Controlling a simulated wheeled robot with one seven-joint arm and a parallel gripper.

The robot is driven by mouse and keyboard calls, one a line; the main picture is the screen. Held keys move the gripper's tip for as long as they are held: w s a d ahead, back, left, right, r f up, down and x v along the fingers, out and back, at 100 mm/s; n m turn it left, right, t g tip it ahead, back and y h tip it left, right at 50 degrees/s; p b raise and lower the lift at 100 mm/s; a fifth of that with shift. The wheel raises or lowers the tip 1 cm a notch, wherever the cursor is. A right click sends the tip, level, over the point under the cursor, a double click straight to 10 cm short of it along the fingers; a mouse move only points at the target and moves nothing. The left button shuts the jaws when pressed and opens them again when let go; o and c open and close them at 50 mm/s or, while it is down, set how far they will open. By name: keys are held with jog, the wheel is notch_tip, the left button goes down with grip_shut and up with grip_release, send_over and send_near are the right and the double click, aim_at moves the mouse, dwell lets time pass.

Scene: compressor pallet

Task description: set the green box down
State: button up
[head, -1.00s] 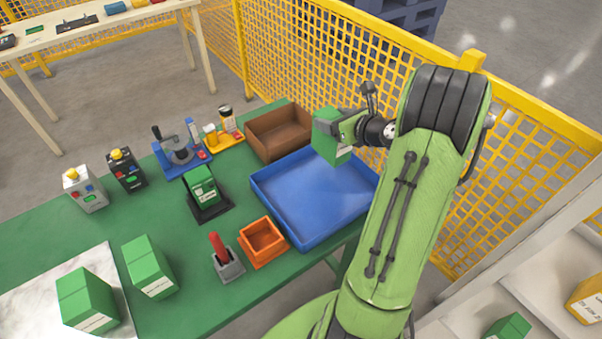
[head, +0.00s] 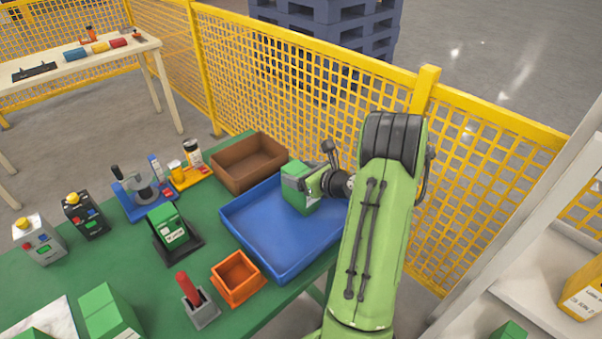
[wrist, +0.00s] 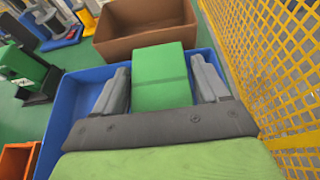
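The green box (head: 301,190) is in my gripper (head: 306,183), over the right part of the blue tray (head: 262,267). In the wrist view the green box (wrist: 163,75) sits between the two grey fingers of my gripper (wrist: 164,88), one along each side. The blue tray's rim (wrist: 62,112) shows around it in that view. The box looks upright and low at the tray; I cannot tell whether its underside touches the tray floor. The left and front parts of the tray are empty.
A brown bin (head: 248,163) stands behind the tray. An orange bin (head: 238,279) and a red-handled tool in a grey holder (head: 196,300) stand at its left front. Another green box (head: 167,227) is on a black stand. Yellow mesh fencing (head: 300,85) runs behind.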

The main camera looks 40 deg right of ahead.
jog(key=shift+o, duration=1.3)
